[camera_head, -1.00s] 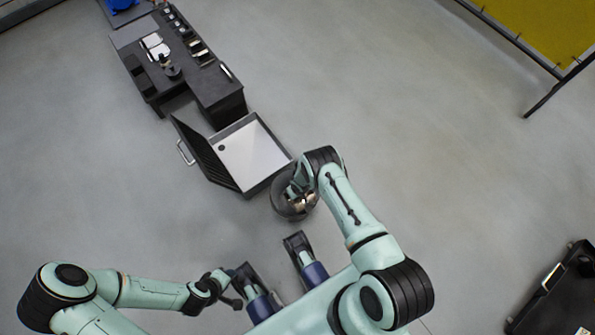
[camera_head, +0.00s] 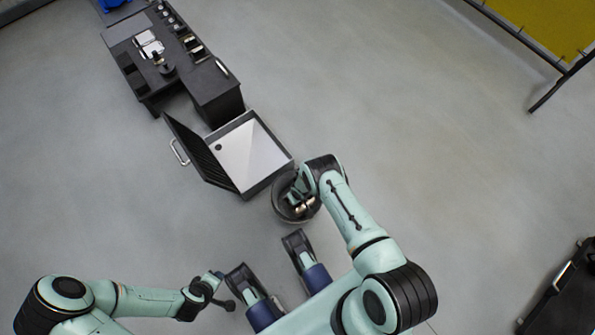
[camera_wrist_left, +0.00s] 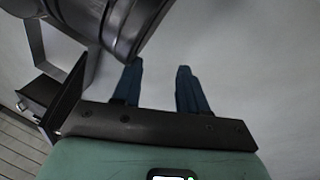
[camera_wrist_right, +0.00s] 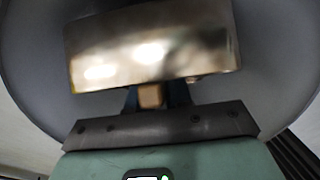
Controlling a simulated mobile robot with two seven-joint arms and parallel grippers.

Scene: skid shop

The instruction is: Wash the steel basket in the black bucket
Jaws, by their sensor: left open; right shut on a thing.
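The black bucket (camera_head: 281,207) stands on the floor at the centre of the head view, just right of an open bin. My right gripper (camera_head: 296,196) reaches down into it and is shut on the steel basket (camera_head: 304,209), which is largely hidden by my arm. In the right wrist view the basket (camera_wrist_right: 150,45) is a shiny, blurred steel block, with a small tan piece between the fingertips (camera_wrist_right: 151,97). The bucket wall (camera_wrist_right: 32,60) surrounds it. Water cannot be made out. My left gripper (camera_wrist_left: 158,88) is open and empty, low on the left of the head view.
The open bin (camera_head: 268,182) with a dark slatted lid (camera_head: 196,150) adjoins the bucket. A dark workbench (camera_head: 170,80) with small items is beyond it. A black case (camera_head: 562,295) lies at lower right.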

